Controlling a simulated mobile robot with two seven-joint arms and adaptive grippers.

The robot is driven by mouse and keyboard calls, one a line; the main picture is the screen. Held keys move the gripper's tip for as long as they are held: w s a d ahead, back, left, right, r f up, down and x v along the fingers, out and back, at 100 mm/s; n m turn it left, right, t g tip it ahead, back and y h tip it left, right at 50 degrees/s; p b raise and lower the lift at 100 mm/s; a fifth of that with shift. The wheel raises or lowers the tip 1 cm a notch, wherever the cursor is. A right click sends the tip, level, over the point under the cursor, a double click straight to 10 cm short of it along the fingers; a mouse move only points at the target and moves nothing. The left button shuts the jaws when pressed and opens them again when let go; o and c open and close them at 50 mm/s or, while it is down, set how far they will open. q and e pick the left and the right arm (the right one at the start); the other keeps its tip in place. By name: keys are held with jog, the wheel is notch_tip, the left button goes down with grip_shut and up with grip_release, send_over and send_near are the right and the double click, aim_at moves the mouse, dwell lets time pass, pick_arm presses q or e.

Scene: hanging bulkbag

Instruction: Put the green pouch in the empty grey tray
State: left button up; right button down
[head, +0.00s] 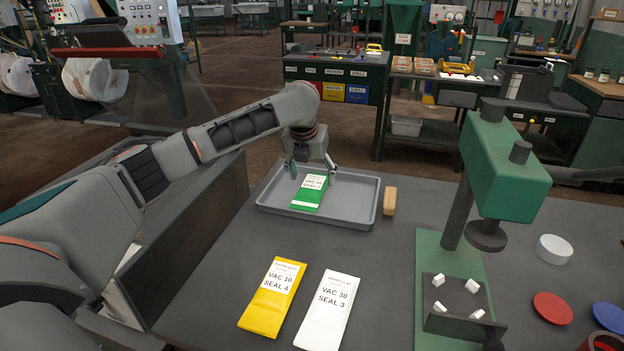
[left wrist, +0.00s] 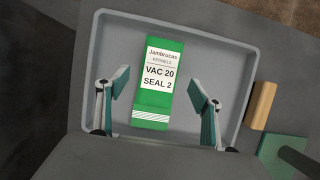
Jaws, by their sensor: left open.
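The green pouch (head: 307,197) with a white label lies flat inside the grey tray (head: 353,217). In the left wrist view the pouch (left wrist: 155,112) reads VAC 20 SEAL 2 and rests within the walls of the tray (left wrist: 98,48). My left gripper (head: 312,172) is above the tray. In the left wrist view the left gripper (left wrist: 160,88) has its fingers spread wide to either side of the pouch, with gaps showing between them and it. My right gripper does not show.
A yellow pouch (head: 265,310) and a white pouch (head: 325,318) lie in front of the tray. A wooden block (head: 389,201) sits by the tray's right side. A green press (head: 490,160) stands at the right, with white, red and blue discs beyond it.

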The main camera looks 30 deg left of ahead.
aim_at(308, 194)
pick_arm(q)
jog(key=a+p+v, duration=0.1)
jog(key=p+v, duration=0.1)
jog(key=v, duration=0.6)
jog(key=shift+s+d+r, duration=0.15)
jog(key=shift+d+r, duration=0.25)
jog(key=shift+d, duration=0.1)
